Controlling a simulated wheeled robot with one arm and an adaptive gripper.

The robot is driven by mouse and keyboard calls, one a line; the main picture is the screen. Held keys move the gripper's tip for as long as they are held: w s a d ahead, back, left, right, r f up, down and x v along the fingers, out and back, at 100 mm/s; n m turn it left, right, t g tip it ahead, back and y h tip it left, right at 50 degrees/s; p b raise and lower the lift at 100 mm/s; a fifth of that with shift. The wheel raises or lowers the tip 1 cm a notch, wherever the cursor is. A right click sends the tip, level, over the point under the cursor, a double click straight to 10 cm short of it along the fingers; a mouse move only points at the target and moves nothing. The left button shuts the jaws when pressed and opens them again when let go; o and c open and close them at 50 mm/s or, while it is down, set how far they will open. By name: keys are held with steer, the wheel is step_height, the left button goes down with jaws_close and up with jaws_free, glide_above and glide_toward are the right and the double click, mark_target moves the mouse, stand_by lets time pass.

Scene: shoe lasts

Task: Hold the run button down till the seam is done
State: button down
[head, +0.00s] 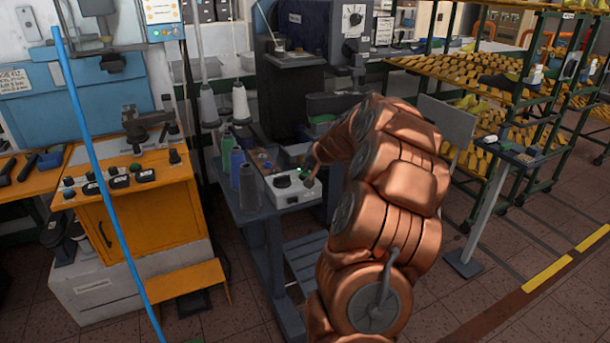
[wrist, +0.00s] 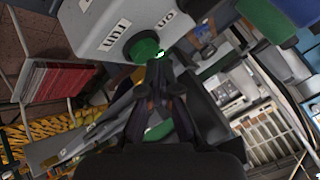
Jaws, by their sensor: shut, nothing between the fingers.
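A pale grey control box (head: 296,197) stands on the blue-grey bench, with a black knob (head: 282,181) on its top. The green run button (head: 304,174) is at its right side. In the wrist view the green button (wrist: 144,47) sits beside a label that appears to read RUN on the box (wrist: 105,22). My gripper (wrist: 159,62) is shut and empty, its fingertips at the edge of the button. They overlap or touch it in the picture; I cannot tell whether the button is pressed. In the head view my arm hides most of the gripper.
Thread cones, green, blue and dark grey (head: 249,187), stand left of the box. A dark machine (head: 290,90) rises behind it. An orange workbench (head: 150,215) is at the left, and racks of yellow shoe lasts (head: 455,78) are at the right. Tiled floor lies open at front right.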

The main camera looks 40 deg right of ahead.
mark_target(307, 174)
steer(key=shift+f+b, duration=0.45)
steer(key=shift+f, duration=0.1)
stand_by(0.7)
steer(key=shift+r, duration=0.15)
stand_by(1.9)
steer(key=shift+r+p, duration=0.4)
steer(key=shift+r, duration=0.4)
steer(key=shift+r+p, duration=1.05)
steer(key=shift+r, duration=1.45)
